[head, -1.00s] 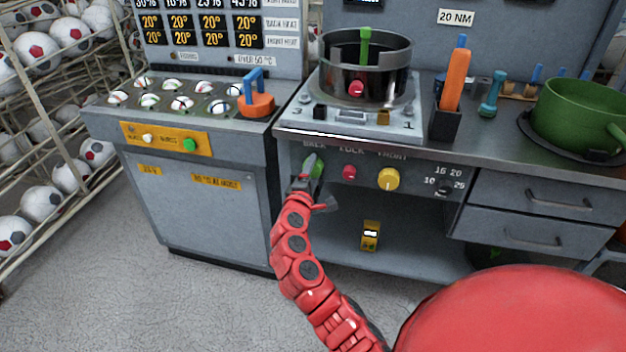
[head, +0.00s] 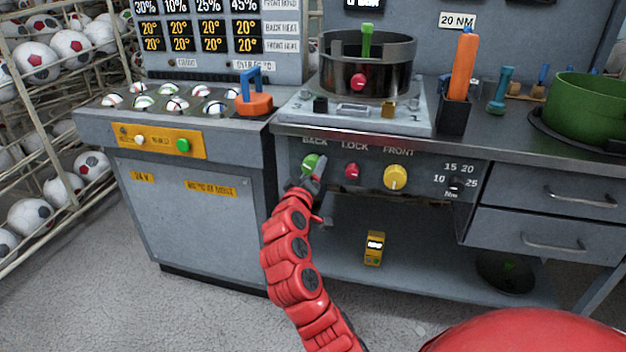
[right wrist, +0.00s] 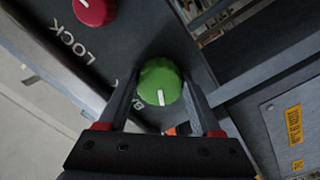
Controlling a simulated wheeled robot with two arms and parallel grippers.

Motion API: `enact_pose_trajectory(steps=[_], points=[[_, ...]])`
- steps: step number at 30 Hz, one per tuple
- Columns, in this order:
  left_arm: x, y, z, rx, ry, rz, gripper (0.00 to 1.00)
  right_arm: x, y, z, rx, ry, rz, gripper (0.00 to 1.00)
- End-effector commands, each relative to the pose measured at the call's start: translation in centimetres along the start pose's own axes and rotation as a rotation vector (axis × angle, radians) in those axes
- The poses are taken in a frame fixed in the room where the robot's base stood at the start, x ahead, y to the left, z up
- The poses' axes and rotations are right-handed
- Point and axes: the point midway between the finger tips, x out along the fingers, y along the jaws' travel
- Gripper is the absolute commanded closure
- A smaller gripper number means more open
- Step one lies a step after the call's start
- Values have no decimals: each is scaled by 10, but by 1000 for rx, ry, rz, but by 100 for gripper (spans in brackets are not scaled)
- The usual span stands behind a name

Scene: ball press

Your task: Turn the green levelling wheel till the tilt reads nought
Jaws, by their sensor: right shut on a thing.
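The green wheel (head: 310,162) sits on the front panel under the word BACK. In the right wrist view the green wheel (right wrist: 160,84) has a white mark pointing toward the bottom of the picture. My right gripper (head: 314,170) is shut on it, with one finger on each side in the wrist view (right wrist: 160,96). A glass level (head: 357,110) lies on the grey plate (head: 410,122) of the press; its reading is too small to make out. My left gripper is not in view.
A red LOCK knob (head: 352,171) and a yellow FRONT knob (head: 396,177) sit to the right on the same panel. The open shelf below holds a small yellow device (head: 374,248). An orange-handled tool (head: 464,65) stands in a black holder.

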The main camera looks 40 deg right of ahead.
Motion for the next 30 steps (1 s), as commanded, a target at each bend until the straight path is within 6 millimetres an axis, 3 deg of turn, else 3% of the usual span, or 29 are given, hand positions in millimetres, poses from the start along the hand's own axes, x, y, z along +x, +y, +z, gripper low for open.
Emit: enact_pose_trajectory(steps=[6,23,24,28,30], points=[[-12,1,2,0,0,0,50,0,-2,2,75,-1,-2,90],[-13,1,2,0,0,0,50,0,-1,1,102,-2,-2,90],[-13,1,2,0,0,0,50,0,-2,1,101,-3,-2,29],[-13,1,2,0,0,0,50,0,-1,0,101,-2,-1,6],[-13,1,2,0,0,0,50,0,-1,0,101,-2,-1,4]])
